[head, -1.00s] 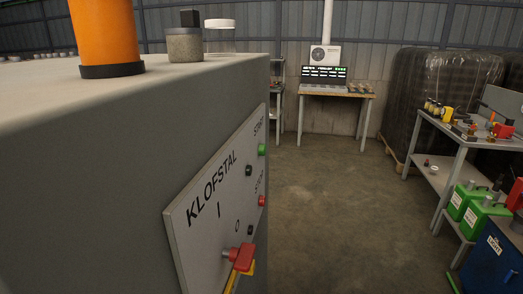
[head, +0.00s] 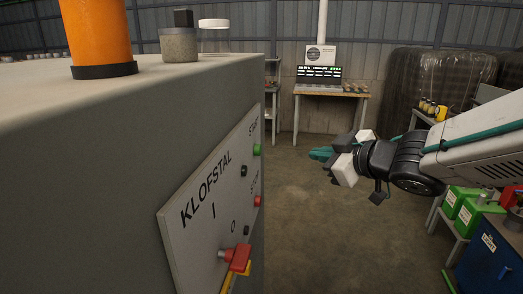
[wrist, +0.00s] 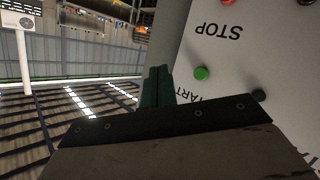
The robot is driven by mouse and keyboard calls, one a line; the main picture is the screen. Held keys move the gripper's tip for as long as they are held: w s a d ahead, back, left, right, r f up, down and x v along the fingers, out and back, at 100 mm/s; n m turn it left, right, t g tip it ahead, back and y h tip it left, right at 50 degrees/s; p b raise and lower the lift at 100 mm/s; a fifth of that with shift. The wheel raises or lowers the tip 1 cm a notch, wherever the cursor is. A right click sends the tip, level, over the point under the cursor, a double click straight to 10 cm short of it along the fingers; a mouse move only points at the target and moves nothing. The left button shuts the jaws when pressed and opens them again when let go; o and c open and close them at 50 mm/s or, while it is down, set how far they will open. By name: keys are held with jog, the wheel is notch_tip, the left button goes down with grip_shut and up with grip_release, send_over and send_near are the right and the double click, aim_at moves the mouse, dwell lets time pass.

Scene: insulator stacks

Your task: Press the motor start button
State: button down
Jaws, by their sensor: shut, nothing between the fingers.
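The green start button (head: 257,150) sits near the upper far edge of the grey KLOFSTAL control panel (head: 188,240), beside the word START. In the wrist view the green button (wrist: 201,73) shows upside down near the START lettering, just right of my gripper (wrist: 157,86). My gripper (head: 318,154) has teal fingers, shut and empty. In the head view it is to the right of the panel, apart from the button, with its fingers pointing left. Part of the START label is hidden by my gripper in the wrist view.
The red stop button (head: 257,201) is below the green one, with dark knobs nearby. A red switch handle (head: 238,258) projects from the panel's lower part. An orange cylinder (head: 101,35) and a jar (head: 180,46) stand on the cabinet.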

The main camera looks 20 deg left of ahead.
aim_at(258, 150)
jog(key=shift+s+a+g, duration=0.2)
jog(key=shift+a+g, duration=0.1)
jog(key=s+a, duration=0.2)
jog(key=a, duration=0.6)
jog(key=shift+a, duration=0.3)
jog(key=shift+a, duration=0.15)
dwell(1.9)
jog(key=shift+a, duration=0.2)
jog(key=shift+s+a, duration=0.2)
jog(key=shift+a, duration=0.3)
dwell(0.7)
dwell(0.3)
jog(key=shift+w+d, duration=0.25)
jog(key=shift+d, duration=0.65)
